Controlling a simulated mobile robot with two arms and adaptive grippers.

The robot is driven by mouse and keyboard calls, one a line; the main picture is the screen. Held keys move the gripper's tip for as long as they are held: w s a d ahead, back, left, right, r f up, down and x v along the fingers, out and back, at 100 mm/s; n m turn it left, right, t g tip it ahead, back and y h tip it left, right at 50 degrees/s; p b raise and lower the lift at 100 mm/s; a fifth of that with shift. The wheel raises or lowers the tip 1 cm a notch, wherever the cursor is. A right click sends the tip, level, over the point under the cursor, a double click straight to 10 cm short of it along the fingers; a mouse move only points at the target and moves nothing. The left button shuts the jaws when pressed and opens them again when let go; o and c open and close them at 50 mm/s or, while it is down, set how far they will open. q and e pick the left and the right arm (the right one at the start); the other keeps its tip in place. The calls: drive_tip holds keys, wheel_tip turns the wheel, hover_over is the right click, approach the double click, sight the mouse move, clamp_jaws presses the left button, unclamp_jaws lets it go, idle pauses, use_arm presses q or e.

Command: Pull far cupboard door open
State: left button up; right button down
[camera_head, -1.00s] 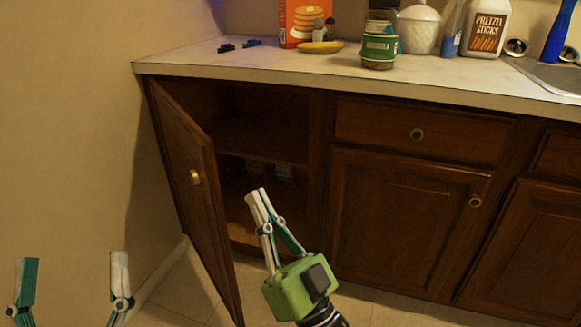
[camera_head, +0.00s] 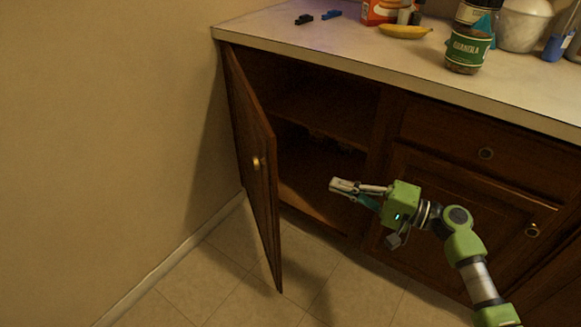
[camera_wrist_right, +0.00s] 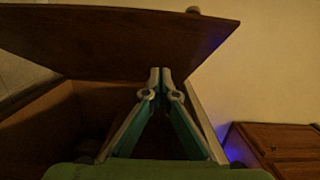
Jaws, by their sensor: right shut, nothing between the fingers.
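The far cupboard door (camera_head: 252,165) is brown wood with a round brass knob (camera_head: 256,163). It stands ajar, swung out toward the left wall, and the dark inside of the cupboard (camera_head: 315,140) shows. My right gripper (camera_head: 335,186) is shut and empty in front of the opening, to the right of the door, its fingers pointing left. In the right wrist view, the shut fingertips (camera_wrist_right: 160,74) point at the wooden door panel (camera_wrist_right: 115,42). I cannot tell whether they touch it. My left gripper is out of view.
The counter (camera_head: 350,55) above holds a banana (camera_head: 405,31), a green-labelled jar (camera_head: 468,50) and other items. The left wall (camera_head: 100,120) stands beyond the door. A closed drawer (camera_head: 465,145) and cupboard door lie to the right. The tiled floor (camera_head: 225,265) is clear.

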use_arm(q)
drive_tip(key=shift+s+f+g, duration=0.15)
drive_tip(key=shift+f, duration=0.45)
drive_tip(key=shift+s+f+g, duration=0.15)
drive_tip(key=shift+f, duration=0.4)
use_arm(e)
drive_tip(key=w+a, duration=0.3)
drive_tip(key=a, duration=0.9)
drive_tip(key=shift+a+r, duration=0.25)
drive_tip(key=shift+a, duration=0.1)
drive_tip(key=shift+w, duration=0.1)
